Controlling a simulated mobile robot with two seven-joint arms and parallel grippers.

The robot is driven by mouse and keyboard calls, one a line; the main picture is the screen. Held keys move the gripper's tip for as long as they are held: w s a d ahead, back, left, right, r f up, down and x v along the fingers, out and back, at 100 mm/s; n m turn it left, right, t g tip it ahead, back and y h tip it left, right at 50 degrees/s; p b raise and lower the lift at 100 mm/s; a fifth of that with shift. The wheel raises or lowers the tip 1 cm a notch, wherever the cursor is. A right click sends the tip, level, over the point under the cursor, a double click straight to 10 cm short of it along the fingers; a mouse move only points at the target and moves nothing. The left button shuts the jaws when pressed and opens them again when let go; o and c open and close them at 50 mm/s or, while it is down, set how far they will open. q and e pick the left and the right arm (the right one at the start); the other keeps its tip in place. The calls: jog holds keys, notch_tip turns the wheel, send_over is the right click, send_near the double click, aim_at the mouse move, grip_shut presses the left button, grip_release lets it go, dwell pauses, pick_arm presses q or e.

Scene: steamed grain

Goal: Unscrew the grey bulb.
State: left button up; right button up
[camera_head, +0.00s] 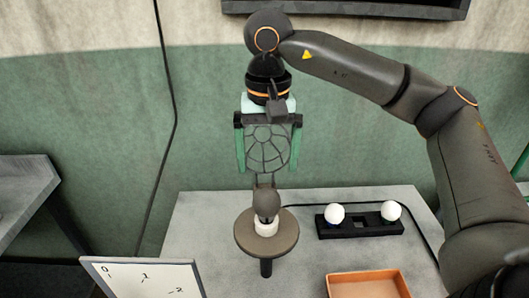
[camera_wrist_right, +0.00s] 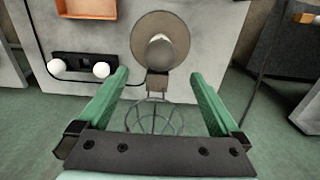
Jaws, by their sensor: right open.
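The grey bulb (camera_head: 266,203) stands upright in a white socket (camera_head: 266,229) on a round brown disc (camera_head: 286,237) above the table. It also shows in the right wrist view (camera_wrist_right: 160,50), beyond the fingertips. My right gripper (camera_head: 267,170) points down above the bulb, with its green fingers spread wide and apart from it; the fingers also show in the right wrist view (camera_wrist_right: 160,76). My left gripper is out of view.
A black holder (camera_head: 359,230) with two white bulbs (camera_head: 335,213) (camera_head: 391,210) and an empty-looking middle place stands right of the disc. An orange tray (camera_head: 368,274) lies at the front right. A white numbered panel (camera_head: 140,279) stands at the front left. The grey table (camera_head: 205,215) is bare left of the disc.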

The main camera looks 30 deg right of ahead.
aim_at(267, 191)
notch_tip(267, 191, down, 11)
jog(key=b, duration=0.8)
jog(key=shift+w+f, duration=0.1)
jog(key=m, duration=1.3)
jog(key=shift+m, duration=0.4)
